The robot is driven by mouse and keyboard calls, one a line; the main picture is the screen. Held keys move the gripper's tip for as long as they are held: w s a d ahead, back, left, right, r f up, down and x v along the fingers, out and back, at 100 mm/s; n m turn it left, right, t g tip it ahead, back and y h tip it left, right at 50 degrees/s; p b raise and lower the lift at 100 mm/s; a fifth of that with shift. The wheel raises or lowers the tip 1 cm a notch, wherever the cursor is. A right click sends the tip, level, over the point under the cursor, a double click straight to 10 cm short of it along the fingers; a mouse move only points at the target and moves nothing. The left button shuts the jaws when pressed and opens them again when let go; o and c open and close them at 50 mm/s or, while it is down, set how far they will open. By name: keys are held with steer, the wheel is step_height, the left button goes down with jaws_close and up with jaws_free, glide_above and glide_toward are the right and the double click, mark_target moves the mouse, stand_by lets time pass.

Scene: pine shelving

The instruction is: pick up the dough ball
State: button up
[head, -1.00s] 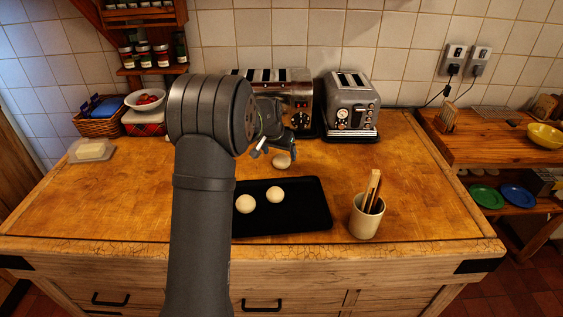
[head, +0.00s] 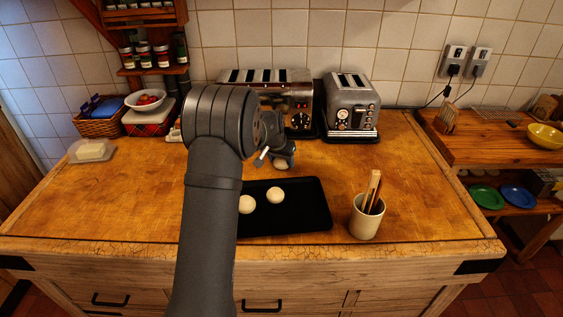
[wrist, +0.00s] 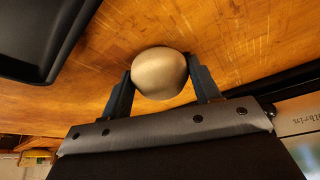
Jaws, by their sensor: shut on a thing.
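A pale round dough ball (wrist: 159,73) is between the two fingers of my gripper (wrist: 162,88) in the wrist view, with a finger against each side. In the head view the same dough ball (head: 281,164) shows just under my gripper (head: 278,160), behind the black tray and in front of the toasters. It appears to be at the wooden counter's surface; I cannot tell whether it is lifted. Two more dough balls, one (head: 275,195) and another (head: 247,204), lie on the black tray (head: 312,218). My arm hides the tray's left part.
A long toaster (head: 301,88) and a smaller grey toaster (head: 352,118) stand close behind my gripper. A beige crock with wooden utensils (head: 364,222) stands right of the tray.

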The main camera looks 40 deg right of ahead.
steer(key=shift+r, duration=0.55)
steer(key=r, duration=0.2)
steer(key=s+r, duration=0.1)
steer(key=shift+d+r, duration=0.15)
steer(key=shift+r, duration=0.2)
steer(key=s+r, duration=0.6)
steer(key=s, duration=0.4)
steer(key=n, duration=0.1)
glide_above(307, 202)
steer(key=f, duration=0.2)
steer(key=a+f, duration=0.1)
steer(key=f, duration=0.3)
steer(key=shift+s+a, duration=0.2)
steer(key=shift+s, duration=0.15)
steer(key=shift+f, duration=2.1)
